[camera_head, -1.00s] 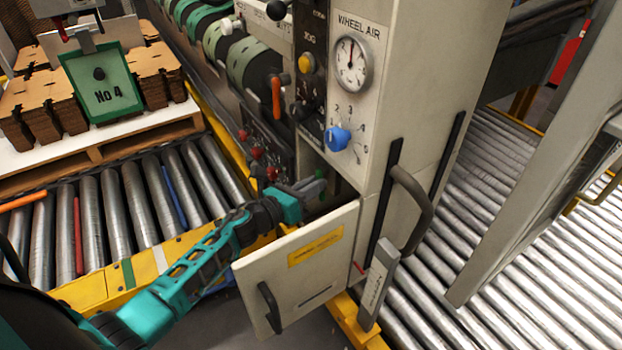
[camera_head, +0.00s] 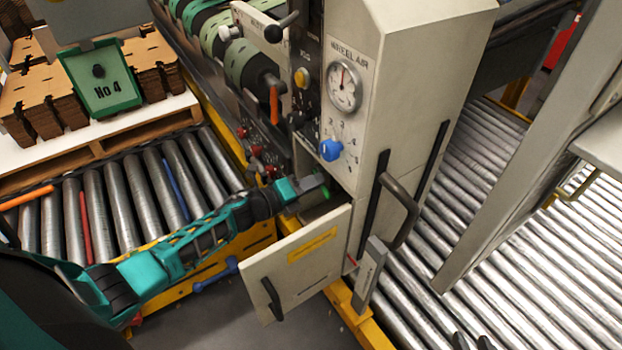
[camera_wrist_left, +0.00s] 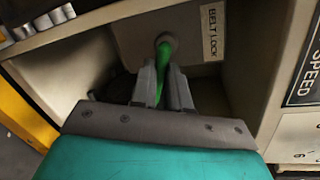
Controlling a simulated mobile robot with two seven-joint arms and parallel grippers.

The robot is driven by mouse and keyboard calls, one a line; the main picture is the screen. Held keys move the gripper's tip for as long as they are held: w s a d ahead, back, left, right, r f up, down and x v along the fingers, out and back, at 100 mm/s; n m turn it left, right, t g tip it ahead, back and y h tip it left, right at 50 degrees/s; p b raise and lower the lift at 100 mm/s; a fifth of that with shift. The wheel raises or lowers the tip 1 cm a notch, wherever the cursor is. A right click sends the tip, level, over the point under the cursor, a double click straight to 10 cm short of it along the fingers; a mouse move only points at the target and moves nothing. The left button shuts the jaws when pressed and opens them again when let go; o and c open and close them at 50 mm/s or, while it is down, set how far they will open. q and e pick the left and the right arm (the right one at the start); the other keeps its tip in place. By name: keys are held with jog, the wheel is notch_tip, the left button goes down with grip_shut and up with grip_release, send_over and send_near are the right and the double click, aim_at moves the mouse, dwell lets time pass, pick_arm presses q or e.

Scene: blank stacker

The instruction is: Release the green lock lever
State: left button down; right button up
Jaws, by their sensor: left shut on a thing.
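The green lock lever (camera_wrist_left: 163,58) comes out of a round boss in the back wall of a recess, beside a "BELT LOCK" label (camera_wrist_left: 212,32), in the left wrist view. My left gripper (camera_wrist_left: 162,85) is shut on the lever, with one grey finger on each side of it. In the head view a small green tip (camera_head: 325,191) shows at the end of my left gripper (camera_head: 312,188), inside the open compartment. The gripper hides the lower part of the lever. Dark tips at the bottom edge of the head view may be my right gripper, but this is unclear.
The open compartment door (camera_head: 295,262) hangs just below my left wrist. Rollers (camera_head: 125,205) lie left, and more rollers (camera_head: 520,250) right.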

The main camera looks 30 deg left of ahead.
pick_arm(q)
jog(key=shift+n, duration=0.4)
dwell(0.3)
jog(key=c, duration=1.1)
grip_release()
jog(key=shift+r, duration=0.1)
jog(key=p+v, duration=0.2)
jog(key=v, duration=1.1)
jog(key=shift+p, duration=0.3)
